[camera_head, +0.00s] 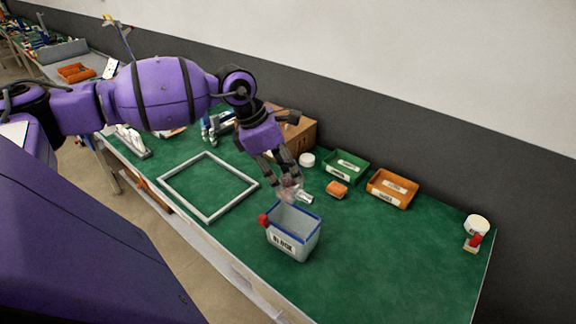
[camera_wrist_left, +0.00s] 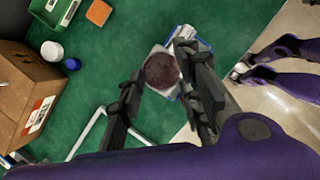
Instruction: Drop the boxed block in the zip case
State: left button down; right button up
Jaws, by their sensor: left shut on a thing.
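My left gripper (camera_head: 284,182) is shut on a small clear, pale thing (camera_head: 290,190), which I take to be the boxed block. In the left wrist view it shows a round dark brown face (camera_wrist_left: 161,71) between the fingers (camera_wrist_left: 160,90). The gripper holds it above the rear left rim of an open grey bin with a blue rim (camera_head: 293,243), which I take to be the zip case. The bin has a white label in front and a red part at its left corner. The bin is mostly hidden behind the held thing in the wrist view.
Behind the bin are a green tray (camera_head: 345,168), an orange tray (camera_head: 391,189), a small orange block (camera_head: 337,189), a white round lid (camera_head: 307,159) and a cardboard box (camera_head: 300,132). A grey frame (camera_head: 182,203) lies at left.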

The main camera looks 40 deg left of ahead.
aim_at(284, 184)
pick_arm(q)
jog(key=shift+s+f, duration=0.2)
jog(key=shift+f, duration=0.35)
jog(key=shift+f+b, duration=0.4)
jog(key=shift+f, duration=1.05)
jog(key=shift+w+f, duration=0.1)
jog(key=shift+f, duration=0.1)
pick_arm(e)
jog(key=shift+w+d+f, duration=0.1)
jog(key=shift+d+f, duration=0.1)
jog(key=shift+d, duration=0.05)
jog(key=shift+s+d+f, duration=0.1)
jog(key=shift+s+f, duration=0.2)
jog(key=shift+s, duration=0.15)
jog(key=shift+s+d, duration=0.1)
jog(key=shift+d, duration=0.05)
